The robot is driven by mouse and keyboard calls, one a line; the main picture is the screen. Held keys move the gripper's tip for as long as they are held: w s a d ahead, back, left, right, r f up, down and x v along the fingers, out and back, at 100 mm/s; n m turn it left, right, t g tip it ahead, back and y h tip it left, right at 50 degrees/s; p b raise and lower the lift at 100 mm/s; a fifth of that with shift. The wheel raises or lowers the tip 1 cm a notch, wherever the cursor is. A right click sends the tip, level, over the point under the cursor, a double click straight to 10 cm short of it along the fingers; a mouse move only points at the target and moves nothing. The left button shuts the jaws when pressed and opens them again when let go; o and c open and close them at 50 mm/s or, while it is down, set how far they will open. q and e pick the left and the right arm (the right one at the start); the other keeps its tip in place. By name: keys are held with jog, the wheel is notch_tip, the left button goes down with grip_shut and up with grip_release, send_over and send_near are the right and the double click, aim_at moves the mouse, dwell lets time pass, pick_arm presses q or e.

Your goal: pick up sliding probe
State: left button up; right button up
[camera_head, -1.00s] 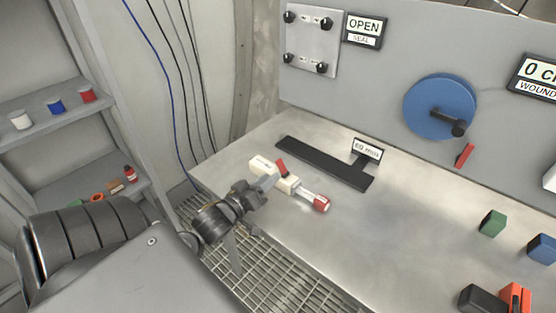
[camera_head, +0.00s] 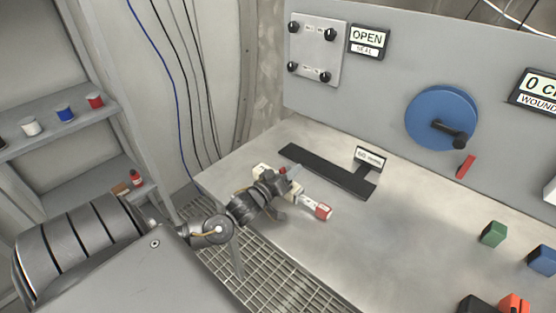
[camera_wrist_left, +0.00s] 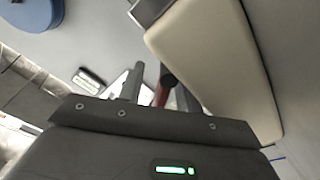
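The sliding probe, a cream body with a pale rod and red end cap (camera_head: 323,211), lies on the steel bench near its left edge. My left gripper (camera_head: 280,190) is at the probe and hides its middle; the cream end (camera_head: 260,171) shows behind it. In the left wrist view, a large cream surface (camera_wrist_left: 205,50), apparently the probe's body, is very close on the right. The two fingers (camera_wrist_left: 160,92) stand apart there, with a red part (camera_wrist_left: 165,85) between them. I cannot tell whether they touch it. My right gripper is not in view.
A black T-shaped strip (camera_head: 330,172) with a small sign (camera_head: 370,157) lies behind the probe. A panel with a blue wheel (camera_head: 441,117) stands at the back. Green (camera_head: 494,234) and blue (camera_head: 543,260) blocks sit at right. Floor grating lies before the bench.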

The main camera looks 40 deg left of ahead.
pick_arm(q)
jog(key=shift+c, duration=0.2)
grip_shut()
dwell(1.2)
